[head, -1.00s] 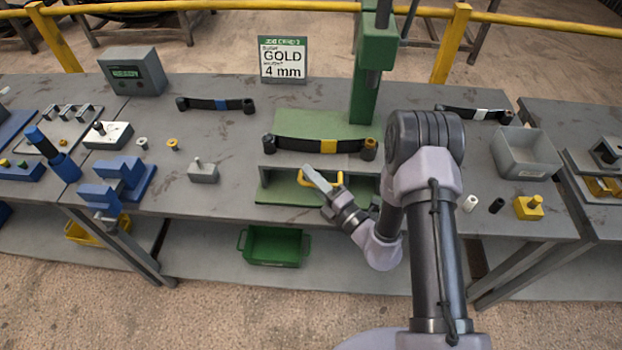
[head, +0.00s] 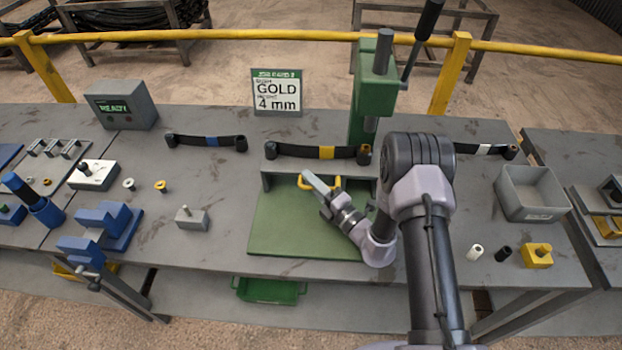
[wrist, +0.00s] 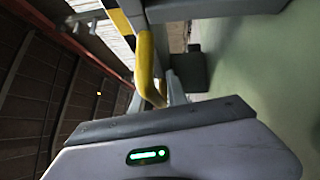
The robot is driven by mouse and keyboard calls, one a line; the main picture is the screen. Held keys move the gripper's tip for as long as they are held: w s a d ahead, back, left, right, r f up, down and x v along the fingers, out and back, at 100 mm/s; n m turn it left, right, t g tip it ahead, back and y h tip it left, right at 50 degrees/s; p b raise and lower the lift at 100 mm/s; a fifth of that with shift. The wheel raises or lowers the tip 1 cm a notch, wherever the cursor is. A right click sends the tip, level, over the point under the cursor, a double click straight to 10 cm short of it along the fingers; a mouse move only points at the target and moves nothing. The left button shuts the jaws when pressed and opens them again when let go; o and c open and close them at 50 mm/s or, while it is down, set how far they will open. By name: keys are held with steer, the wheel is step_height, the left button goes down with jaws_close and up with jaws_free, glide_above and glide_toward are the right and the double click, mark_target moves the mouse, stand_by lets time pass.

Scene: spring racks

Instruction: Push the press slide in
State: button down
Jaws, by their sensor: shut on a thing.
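The press slide (head: 285,183) is a grey carriage with a yellow handle (head: 305,184) on its front. It sits at the back of the green press base (head: 300,236), near the green press column (head: 368,92). A black leaf spring with a yellow band (head: 310,152) lies across the slide, its right eye about below the press ram (head: 370,125). My gripper (head: 320,185) is shut on the handle; the handle also shows in the wrist view (wrist: 147,65). My arm hides the right part of the slide and base.
A GOLD 4 mm sign (head: 277,92) stands behind. A spring with a blue band (head: 208,141) lies left, one with a white band (head: 480,149) right. A grey bin (head: 530,193) and small bushings stand right of my arm. A grey block (head: 191,217) stands left of the base.

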steer(key=shift+w+r, duration=0.3)
steer(key=shift+r, duration=0.2)
steer(key=c, duration=1.5)
jaws_free()
steer(key=shift+o, duration=0.2)
steer(key=shift+f, duration=0.15)
steer(key=shift+s, duration=0.1)
steer(key=p+v, duration=0.1)
steer(key=v, duration=1.6)
steer(key=shift+s+d+f+p, duration=0.1)
steer(key=shift+s+f+p, duration=0.1)
steer(key=shift+p, duration=0.1)
